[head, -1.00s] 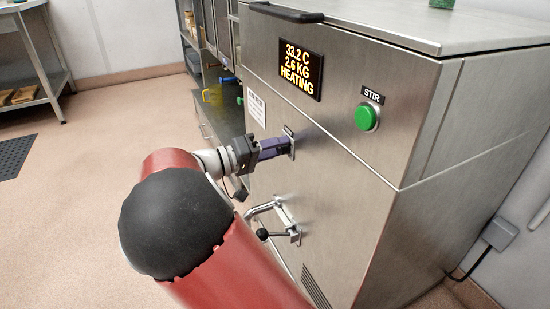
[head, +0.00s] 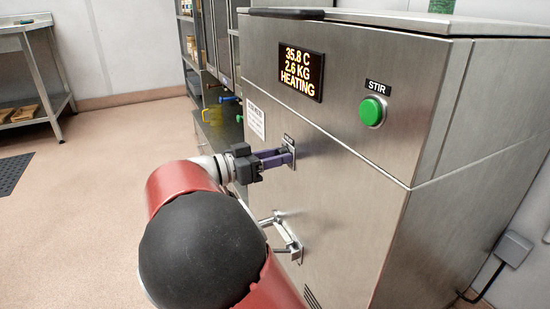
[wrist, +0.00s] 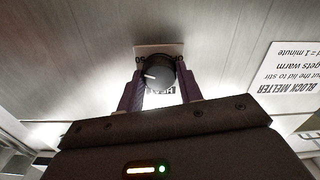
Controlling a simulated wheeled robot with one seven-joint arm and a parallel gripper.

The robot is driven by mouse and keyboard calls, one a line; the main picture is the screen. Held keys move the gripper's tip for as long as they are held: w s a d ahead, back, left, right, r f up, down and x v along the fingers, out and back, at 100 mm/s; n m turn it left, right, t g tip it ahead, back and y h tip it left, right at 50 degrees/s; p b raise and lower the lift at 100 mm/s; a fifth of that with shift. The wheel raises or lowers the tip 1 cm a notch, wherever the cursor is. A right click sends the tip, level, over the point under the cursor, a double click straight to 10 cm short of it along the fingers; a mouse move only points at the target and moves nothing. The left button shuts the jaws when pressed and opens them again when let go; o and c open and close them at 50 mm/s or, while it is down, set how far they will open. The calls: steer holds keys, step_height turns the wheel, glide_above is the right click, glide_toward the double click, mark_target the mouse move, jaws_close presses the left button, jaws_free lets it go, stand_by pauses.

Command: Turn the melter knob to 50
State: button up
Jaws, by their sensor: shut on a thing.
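The steel melter (head: 345,175) fills the right of the head view. Its display (head: 301,69) reads 35.8 C, 2.6 KG, HEATING. My gripper (head: 288,156) reaches its front panel with two purple fingers, which hide the knob there. In the wrist view, the black round knob (wrist: 158,76) sits between the fingertips, and my gripper (wrist: 161,72) is shut on it. The knob's white pointer line points left in that view. A white plate with small marks lies behind it, and a partly covered, upside-down label is below.
A green STIR button (head: 372,110) is right of the display. A bent metal handle (head: 285,236) sits below my gripper. A printed sign (head: 255,119) is to the left. Shelves (head: 205,45) stand behind. Open floor (head: 95,200) lies left.

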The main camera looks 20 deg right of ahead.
steer(key=shift+f+m, duration=0.1)
steer(key=shift+m, duration=0.9)
steer(key=o, duration=1)
steer(key=shift+a, duration=0.1)
steer(key=s+a, duration=0.1)
steer(key=a, duration=0.6)
steer(key=shift+s+a+p, duration=0.25)
steer(key=shift+a+p, duration=0.05)
steer(key=shift+p, duration=0.1)
